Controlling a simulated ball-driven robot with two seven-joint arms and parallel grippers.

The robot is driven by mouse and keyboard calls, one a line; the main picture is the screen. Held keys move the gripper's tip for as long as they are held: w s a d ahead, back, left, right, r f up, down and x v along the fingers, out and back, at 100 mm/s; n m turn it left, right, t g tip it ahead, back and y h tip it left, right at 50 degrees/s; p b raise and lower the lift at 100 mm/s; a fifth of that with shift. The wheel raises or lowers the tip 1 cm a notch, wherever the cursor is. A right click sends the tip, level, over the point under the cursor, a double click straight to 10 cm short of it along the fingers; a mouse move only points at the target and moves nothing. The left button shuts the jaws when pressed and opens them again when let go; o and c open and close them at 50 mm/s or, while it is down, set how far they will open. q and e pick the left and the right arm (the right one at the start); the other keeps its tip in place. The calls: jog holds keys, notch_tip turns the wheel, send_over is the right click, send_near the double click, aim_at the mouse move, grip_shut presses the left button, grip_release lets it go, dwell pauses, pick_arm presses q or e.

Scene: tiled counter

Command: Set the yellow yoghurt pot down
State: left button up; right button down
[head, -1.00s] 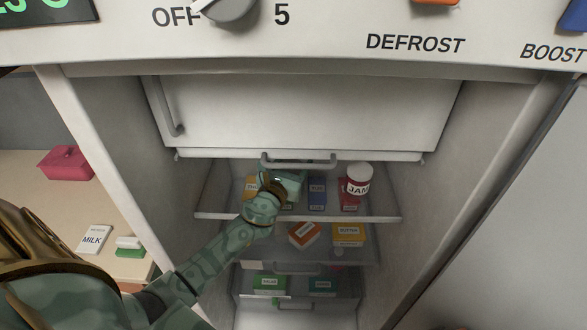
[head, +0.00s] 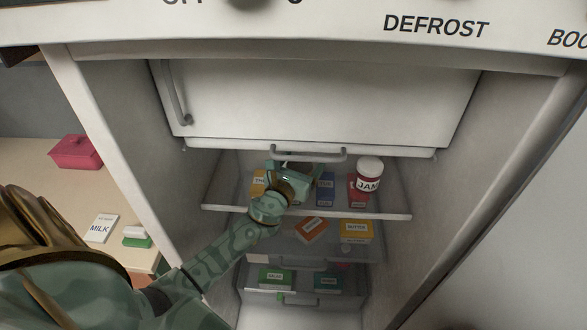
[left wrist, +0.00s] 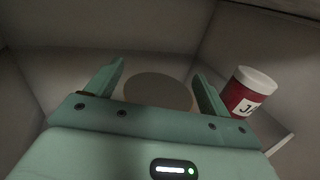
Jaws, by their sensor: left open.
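My left gripper (head: 295,178) reaches into the fridge over the top shelf. In the left wrist view its two fingers (left wrist: 160,70) are open, one on each side of a round, dull tan top (left wrist: 158,90). This is probably the yoghurt pot; its yellow side is hidden from me, and the hand covers it in the head view. I see a gap at the right finger; contact at the left one I cannot tell. The top shelf (head: 225,198) is clear glass. My right gripper is not in view.
A jam jar (head: 368,175) stands right of the hand; it also shows in the left wrist view (left wrist: 248,92). A yellow pack (head: 258,188) and a blue pack (head: 325,190) flank the hand. The freezer door (head: 315,100) is close above.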

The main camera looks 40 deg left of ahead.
pick_arm(q)
jog(key=s+d, duration=0.1)
jog(key=s, duration=1)
jog(key=shift+s+d, duration=0.25)
jog(key=shift+d, duration=0.15)
